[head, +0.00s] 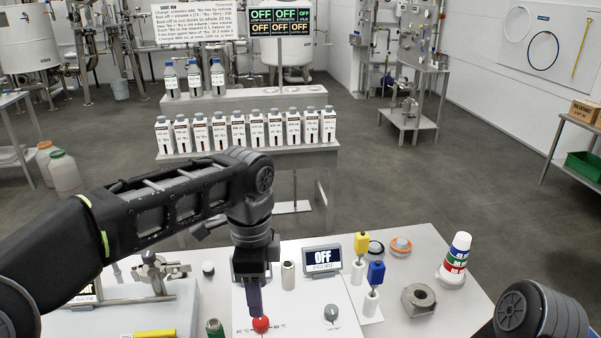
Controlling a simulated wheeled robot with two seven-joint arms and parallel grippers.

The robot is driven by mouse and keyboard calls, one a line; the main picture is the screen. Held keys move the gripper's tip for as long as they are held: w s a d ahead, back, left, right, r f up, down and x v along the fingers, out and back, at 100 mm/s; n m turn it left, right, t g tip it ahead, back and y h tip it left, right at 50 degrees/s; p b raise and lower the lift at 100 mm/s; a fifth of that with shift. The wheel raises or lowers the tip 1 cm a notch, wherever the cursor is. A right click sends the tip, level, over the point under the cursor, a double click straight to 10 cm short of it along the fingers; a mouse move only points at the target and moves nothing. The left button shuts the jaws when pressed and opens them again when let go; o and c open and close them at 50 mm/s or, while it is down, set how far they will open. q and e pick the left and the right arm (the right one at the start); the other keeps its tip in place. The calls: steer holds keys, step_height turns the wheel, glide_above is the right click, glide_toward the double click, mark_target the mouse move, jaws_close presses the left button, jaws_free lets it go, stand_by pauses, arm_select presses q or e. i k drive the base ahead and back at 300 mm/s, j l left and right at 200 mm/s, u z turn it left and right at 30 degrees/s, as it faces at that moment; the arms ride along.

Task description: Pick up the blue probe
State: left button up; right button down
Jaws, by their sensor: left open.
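The blue probe (376,274) stands upright in a white holder on the white table, right of the small OFF display. A similar yellow probe (361,244) stands just behind it. My left gripper (258,312) points down over the front panel, to the left of the blue probe and apart from it. It is open, and its fingertips are close to a red ball-shaped knob (261,325); I cannot tell whether they touch it. My right gripper is out of view; only part of that arm shows at the lower right.
An OFF display (322,260) stands between my left gripper and the probes. Bottles line a rear bench (300,162).

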mark_target(377, 269)
steer(key=k, duration=1)
